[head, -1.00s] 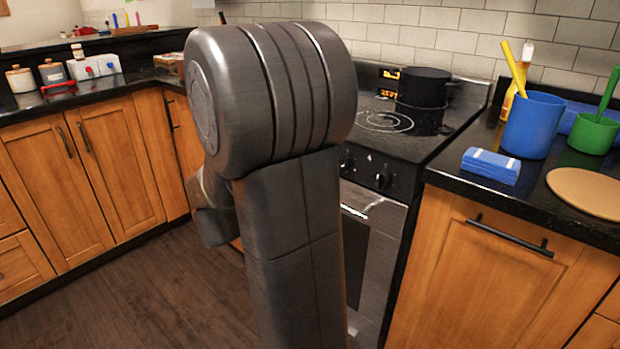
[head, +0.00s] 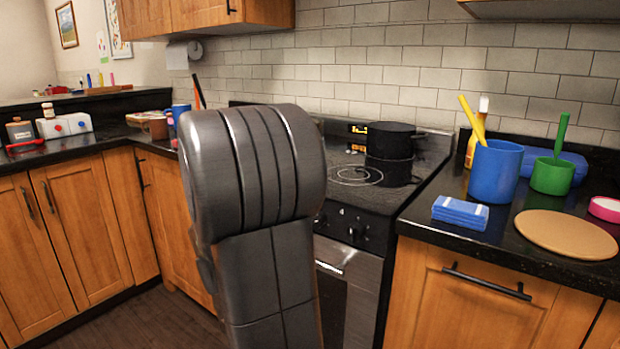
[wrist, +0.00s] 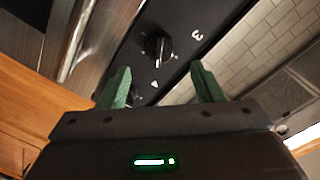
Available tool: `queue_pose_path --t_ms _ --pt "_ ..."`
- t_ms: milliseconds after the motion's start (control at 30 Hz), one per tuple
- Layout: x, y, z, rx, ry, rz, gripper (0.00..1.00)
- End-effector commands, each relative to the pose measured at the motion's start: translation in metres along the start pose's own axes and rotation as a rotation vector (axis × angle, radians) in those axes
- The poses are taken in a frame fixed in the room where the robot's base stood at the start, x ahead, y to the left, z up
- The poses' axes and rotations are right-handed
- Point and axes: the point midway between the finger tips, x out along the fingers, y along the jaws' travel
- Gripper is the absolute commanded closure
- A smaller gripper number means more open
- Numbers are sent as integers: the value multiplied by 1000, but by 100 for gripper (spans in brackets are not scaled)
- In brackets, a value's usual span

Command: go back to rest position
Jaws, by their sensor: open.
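My gripper (wrist: 160,88) shows in the wrist view with its two green fingers apart and nothing between them. Beyond the fingers is the stove's front panel with a black knob (wrist: 158,47); I cannot tell the exact distance, but no contact shows. In the head view my dark grey arm stands upright in the middle and hides my gripper and part of the stove (head: 345,215).
A black pot (head: 390,152) stands on the stove. Wooden cabinets (head: 75,220) line the left. Some dark floor (head: 165,320) is clear.

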Motion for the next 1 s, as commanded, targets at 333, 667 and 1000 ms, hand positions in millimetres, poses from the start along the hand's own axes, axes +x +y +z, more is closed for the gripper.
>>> queue_pose_path --t_ms 333,667,1000 --pt "53 2 0 -1 1 2 40" --pt "66 0 0 -1 -1 0 40" --pt "60 -1 0 -1 -1 0 40"
